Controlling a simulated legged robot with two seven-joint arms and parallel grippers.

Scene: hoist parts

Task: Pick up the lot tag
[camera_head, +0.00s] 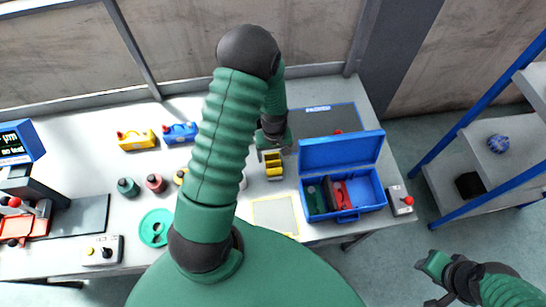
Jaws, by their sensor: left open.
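I cannot pick out the lot tag for certain; nothing in the head view clearly reads as a tag, and my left arm covers part of the table. My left gripper (273,152) is open, over the back middle of the table. A small yellow part (273,167) with a dark middle lies right at its fingertips; I cannot tell whether they touch. My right gripper (436,279) is off to the lower right, beyond the table's edge and away from the parts; its jaw opening is unclear.
An open blue box (375,196) with red and dark items stands right of the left gripper. A dark mat (318,123) lies behind it. A yellow-bordered pad (275,214) lies in front. A control box with a red button (399,200) and a blue shelf rack (470,120) are at right.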

